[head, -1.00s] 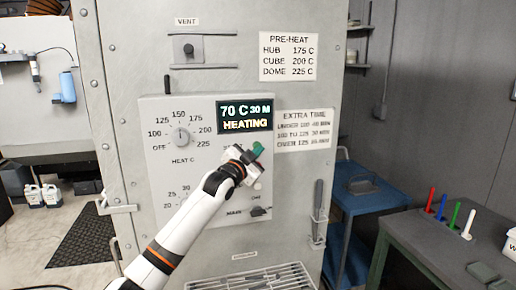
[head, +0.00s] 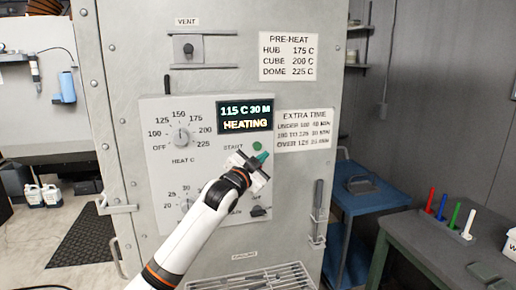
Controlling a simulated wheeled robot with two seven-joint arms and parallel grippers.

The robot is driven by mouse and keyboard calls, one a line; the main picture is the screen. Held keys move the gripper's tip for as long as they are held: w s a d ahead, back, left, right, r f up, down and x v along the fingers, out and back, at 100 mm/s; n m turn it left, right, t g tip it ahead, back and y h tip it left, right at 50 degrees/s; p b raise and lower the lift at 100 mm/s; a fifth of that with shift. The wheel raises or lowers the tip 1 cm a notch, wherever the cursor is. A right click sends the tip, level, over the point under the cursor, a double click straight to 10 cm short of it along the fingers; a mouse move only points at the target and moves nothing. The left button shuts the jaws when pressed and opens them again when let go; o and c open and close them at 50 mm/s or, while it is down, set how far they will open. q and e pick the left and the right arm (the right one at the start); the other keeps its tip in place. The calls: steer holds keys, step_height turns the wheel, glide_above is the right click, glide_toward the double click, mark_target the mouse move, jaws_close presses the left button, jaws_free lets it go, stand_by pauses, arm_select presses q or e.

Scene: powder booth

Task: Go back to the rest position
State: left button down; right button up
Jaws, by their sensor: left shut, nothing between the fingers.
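My left gripper (head: 258,164) is in the head view, in front of the lower right part of the oven's control panel (head: 208,110). Its fingers are shut and hold nothing. The green START button (head: 257,146) shows just above the fingertips, with a small gap in the picture. The display (head: 245,116) reads 115 C 30 M and HEATING. The heat dial (head: 181,136) is at the panel's upper left. The lower dial is partly hidden by my left arm. My right gripper is not in view.
A wire rack (head: 250,278) juts out below the panel. A blue cart (head: 362,195) and a grey table (head: 450,240) with coloured sticks stand to the right. A dark floor mat (head: 85,235) lies at the left.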

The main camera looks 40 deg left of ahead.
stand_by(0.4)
arm_select(q)
step_height(320, 180, down, 32)
steer(key=n+g, duration=0.2)
steer(key=g, duration=0.4)
steer(key=s+d+f+g, duration=0.1)
steer(key=s+f, duration=0.3)
steer(key=f, duration=0.4)
steer(key=s+d+f+n+g+b, duration=0.1)
steer(key=s+d+f, duration=0.1)
steer(key=s+f, duration=0.35)
steer(key=s+d+f+g, duration=0.1)
steer(key=s+f+g, duration=0.1)
steer(key=f, duration=0.7)
steer(key=s+d+f+g+b, duration=0.1)
steer(key=s+d+f+g, duration=0.3)
steer(key=s+f, duration=1.35)
steer(key=s+d+f+g, duration=0.1)
steer(key=s+d+f, duration=0.2)
steer(key=s, duration=0.7)
steer(key=s+d+f+g+h, duration=0.1)
steer(key=s+d+f, duration=0.3)
steer(key=s, duration=0.6)
steer(key=s+d+f+n+g, duration=0.1)
steer(key=s+d+f+g, duration=0.1)
steer(key=s, duration=0.8)
steer(key=shift+d+f+g+b, duration=0.3)
steer(key=shift+d+f, duration=0.4)
steer(key=shift+d, duration=0.15)
